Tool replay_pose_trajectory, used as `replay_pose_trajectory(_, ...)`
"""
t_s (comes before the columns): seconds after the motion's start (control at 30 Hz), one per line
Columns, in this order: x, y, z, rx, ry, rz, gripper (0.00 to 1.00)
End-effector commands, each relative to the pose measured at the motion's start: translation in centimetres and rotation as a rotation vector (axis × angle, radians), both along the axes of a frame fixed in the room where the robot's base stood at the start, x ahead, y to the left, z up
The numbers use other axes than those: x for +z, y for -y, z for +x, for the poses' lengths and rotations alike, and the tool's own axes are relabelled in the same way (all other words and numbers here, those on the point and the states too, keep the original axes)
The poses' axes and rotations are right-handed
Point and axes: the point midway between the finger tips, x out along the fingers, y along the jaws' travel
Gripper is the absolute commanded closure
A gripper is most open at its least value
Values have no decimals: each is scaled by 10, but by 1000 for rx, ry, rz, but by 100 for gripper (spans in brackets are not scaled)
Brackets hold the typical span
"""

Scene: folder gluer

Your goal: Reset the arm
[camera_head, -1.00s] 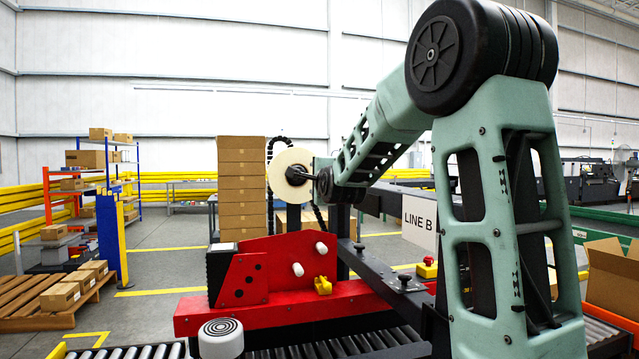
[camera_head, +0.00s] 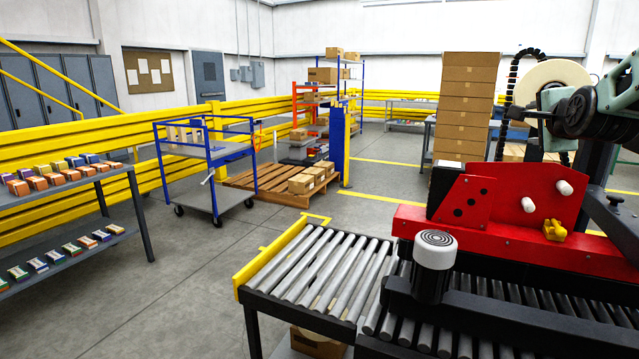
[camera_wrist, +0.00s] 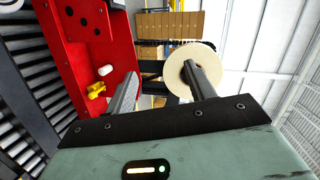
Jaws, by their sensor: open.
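My gripper shows in the wrist view (camera_wrist: 160,69) with its two fingers spread apart and nothing between them. In the head view my arm comes in from the right edge, and my gripper (camera_head: 524,114) is in front of the pale tape roll (camera_head: 552,88). The roll also shows in the wrist view (camera_wrist: 181,72), partly behind the right finger. Whether a finger touches the roll cannot be told. The red machine head (camera_head: 520,215) with white knobs and a yellow knob is below my gripper. Most of my arm is out of view.
A roller conveyor (camera_head: 318,268) with a yellow end rail (camera_head: 262,256) lies in front. A stack of brown boxes (camera_head: 466,105) stands behind the machine. A blue cart (camera_head: 212,165), a pallet (camera_head: 262,184) and a shelf of small boxes (camera_head: 75,190) are left. Open floor lies between them.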

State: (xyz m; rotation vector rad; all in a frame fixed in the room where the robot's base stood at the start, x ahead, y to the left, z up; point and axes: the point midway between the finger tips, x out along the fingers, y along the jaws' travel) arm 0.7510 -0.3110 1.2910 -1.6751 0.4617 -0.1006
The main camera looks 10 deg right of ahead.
Motion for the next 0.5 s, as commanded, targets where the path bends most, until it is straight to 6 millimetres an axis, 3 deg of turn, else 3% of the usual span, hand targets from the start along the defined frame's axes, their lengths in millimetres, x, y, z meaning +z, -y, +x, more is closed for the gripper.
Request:
replay_pose_trajectory(0.03, -16, -36, 2, 77, -76, -30, 46)
replay_pose_trajectory(0.1, -41, -82, -1, 189, -191, -88, 46)
replay_pose_trajectory(0.27, -94, -183, -28, 471, -430, -248, 46)
replay_pose_trajectory(0.37, -126, -241, -61, 671, -568, -370, 46)
replay_pose_trajectory(0.5, -167, -310, -124, 979, -740, -569, 46)
